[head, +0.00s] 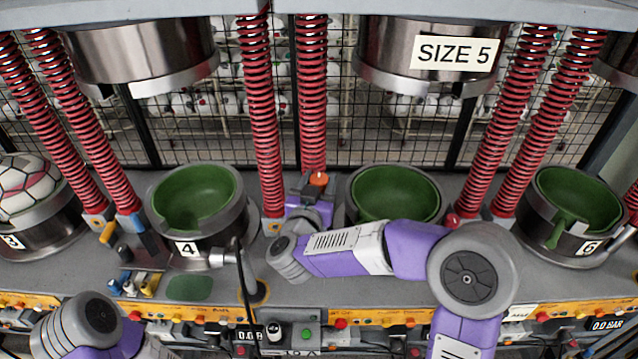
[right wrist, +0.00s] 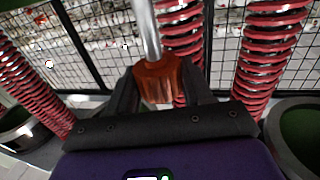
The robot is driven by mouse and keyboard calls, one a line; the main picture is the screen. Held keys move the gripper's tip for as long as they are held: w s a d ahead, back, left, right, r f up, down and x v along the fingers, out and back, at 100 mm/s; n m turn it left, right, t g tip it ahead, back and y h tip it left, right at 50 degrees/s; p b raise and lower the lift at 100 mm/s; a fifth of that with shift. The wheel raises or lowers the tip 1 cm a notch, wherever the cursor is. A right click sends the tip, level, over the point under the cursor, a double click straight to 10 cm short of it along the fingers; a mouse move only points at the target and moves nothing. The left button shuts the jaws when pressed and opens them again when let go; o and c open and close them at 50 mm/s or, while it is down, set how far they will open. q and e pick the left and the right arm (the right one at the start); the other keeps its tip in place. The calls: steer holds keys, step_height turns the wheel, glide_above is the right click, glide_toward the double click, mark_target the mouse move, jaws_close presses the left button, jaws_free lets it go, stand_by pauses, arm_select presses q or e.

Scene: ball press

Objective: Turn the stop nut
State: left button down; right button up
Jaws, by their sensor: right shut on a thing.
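The stop nut (right wrist: 158,82) is orange-red with a ribbed side and sits on a bright metal rod. It also shows as a small orange piece in the head view (head: 319,178), by the foot of the red springs left of the middle green cup. My right gripper (right wrist: 157,92) is shut on the nut, with one dark finger on each side of it.
Red springs (head: 312,95) stand close to my right gripper. A green cup (head: 394,190) lies just right, partly behind my right arm; another cup (head: 195,195), marked 4, is left. A SIZE 5 press head (head: 425,50) hangs above. A control panel (head: 385,317) runs along the front.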

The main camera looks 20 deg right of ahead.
steer(key=shift+r, duration=0.1)
steer(key=o, duration=1)
steer(key=shift+c, duration=0.2)
steer(key=v, duration=0.7)
steer(key=shift+s, duration=0.25)
steer(key=shift+a, duration=0.1)
